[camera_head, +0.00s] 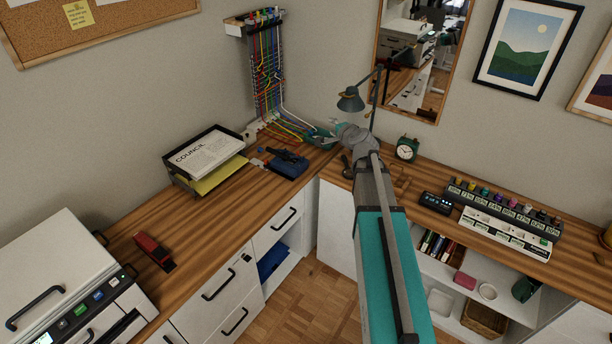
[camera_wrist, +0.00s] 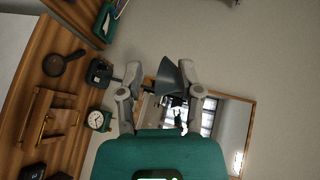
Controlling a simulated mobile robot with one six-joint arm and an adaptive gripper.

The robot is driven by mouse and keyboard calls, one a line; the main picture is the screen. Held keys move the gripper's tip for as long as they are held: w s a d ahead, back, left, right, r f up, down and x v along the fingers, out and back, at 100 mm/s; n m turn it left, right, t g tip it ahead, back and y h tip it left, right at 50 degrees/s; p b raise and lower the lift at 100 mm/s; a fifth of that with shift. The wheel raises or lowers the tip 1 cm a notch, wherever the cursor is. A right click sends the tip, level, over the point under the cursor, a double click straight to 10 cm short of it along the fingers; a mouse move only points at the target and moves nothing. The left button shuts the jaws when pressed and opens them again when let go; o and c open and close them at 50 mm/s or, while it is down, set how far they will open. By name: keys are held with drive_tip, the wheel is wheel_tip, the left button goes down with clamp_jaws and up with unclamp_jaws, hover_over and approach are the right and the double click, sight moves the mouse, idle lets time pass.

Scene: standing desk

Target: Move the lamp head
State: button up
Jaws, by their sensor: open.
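In the wrist view the lamp head (camera_wrist: 171,76) is a dark cone between my two fingers, closer to the right finger. My gripper (camera_wrist: 161,76) is open around or just behind it; I cannot tell whether a finger touches. In the head view my arm reaches up to just below the lamp head, and hides the lamp's base.
A green clock (camera_head: 406,149) stands on the desk right of my arm. The mirror (camera_head: 413,75) hangs behind the lamp. Cables (camera_head: 268,85) and a paper tray (camera_head: 207,155) are to the left.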

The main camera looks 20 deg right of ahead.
drive_tip(key=s+a+f+n+g+y+b, duration=0.2)
drive_tip(key=s+a+f+n+g+b, duration=0.2)
drive_tip(key=a+f, duration=0.7)
drive_tip(key=shift+s+a+n+g+y, duration=0.3)
drive_tip(key=shift+s+n+g, duration=0.4)
drive_tip(key=shift+s+n, duration=0.85)
drive_tip(key=shift+w+f, duration=0.1)
drive_tip(key=shift+w, duration=0.1)
drive_tip(key=shift+c, duration=1.2)
drive_tip(key=shift+s+a+f+n, duration=0.1)
drive_tip(key=shift+s+n, duration=0.1)
drive_tip(key=shift+n, duration=0.05)
drive_tip(key=shift+c, duration=1.1)
drive_tip(key=s+a+f+n+g, duration=0.1)
drive_tip(key=s, duration=0.2)
drive_tip(key=s+a+f+n+g, duration=0.2)
drive_tip(key=s, duration=0.1)
drive_tip(key=s+a+f+n+g, duration=0.1)
drive_tip(key=s+a, duration=0.1)
drive_tip(key=shift+s+f+n+g+h, duration=0.2)
drive_tip(key=shift+s+n+g+h, duration=0.1)
drive_tip(key=shift+s+h, duration=0.1)
clamp_jaws()
drive_tip(key=s+f+n+g+h, duration=0.2)
drive_tip(key=s+n+g+h, duration=0.1)
drive_tip(key=s, duration=0.7)
drive_tip(key=shift+s+a+n+g, duration=0.3)
drive_tip(key=shift+a+n+g, duration=0.15)
drive_tip(key=shift+g, duration=0.35)
